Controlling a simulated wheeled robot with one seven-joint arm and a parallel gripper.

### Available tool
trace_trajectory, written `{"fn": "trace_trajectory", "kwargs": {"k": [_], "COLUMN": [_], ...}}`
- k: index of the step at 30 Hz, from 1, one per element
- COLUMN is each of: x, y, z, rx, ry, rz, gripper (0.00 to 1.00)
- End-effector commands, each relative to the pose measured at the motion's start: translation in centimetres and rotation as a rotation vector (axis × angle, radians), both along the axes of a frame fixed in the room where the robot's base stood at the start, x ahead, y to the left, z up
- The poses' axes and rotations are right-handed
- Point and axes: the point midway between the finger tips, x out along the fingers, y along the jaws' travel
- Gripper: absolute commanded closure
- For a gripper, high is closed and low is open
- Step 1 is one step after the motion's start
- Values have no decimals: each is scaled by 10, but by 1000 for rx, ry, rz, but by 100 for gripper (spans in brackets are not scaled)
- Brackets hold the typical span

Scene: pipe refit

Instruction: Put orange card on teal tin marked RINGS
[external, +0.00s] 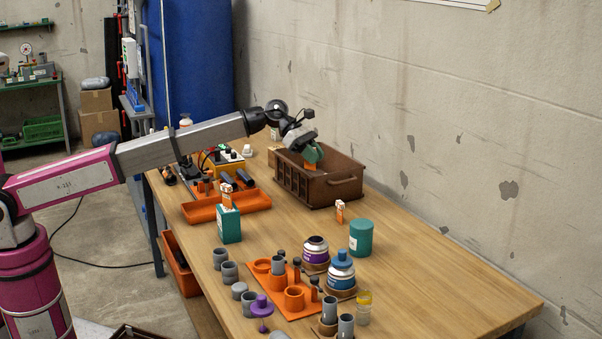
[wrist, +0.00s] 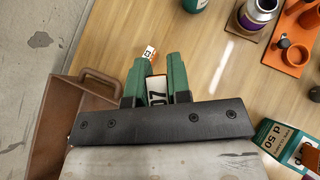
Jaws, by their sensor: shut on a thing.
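My gripper (external: 311,156) is shut on an orange card (external: 309,167) over the near part of the brown crate. In the wrist view, the green fingers (wrist: 155,75) hold the card (wrist: 157,89), whose white label faces the camera with dark characters I cannot fully read. A round teal tin (external: 361,238) with a pale label stands on the bench, right of and nearer than the crate, apart from my gripper. Part of it shows at the top of the wrist view (wrist: 195,4). Its lettering is too small to read.
The brown crate (external: 318,193) has raised walls. A small orange and white piece (external: 340,211) stands between crate and tin. A teal box (external: 229,224), an orange tray (external: 228,207), bottles (external: 341,271) and an orange holder (external: 284,300) occupy the bench. The bench right of the tin is clear.

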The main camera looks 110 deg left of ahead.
Motion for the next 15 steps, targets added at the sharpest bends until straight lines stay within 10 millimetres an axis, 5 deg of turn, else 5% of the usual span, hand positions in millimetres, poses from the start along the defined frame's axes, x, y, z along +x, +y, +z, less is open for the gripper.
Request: {"fn": "trace_trajectory", "kwargs": {"k": [1, 6, 15], "x": [26, 75, 109], "y": [-8, -39, -67], "z": [8, 23, 28], "rx": [1, 0, 0], "ry": [0, 0, 1], "rz": [-26, -84, -124], "gripper": [100, 100, 100]}}
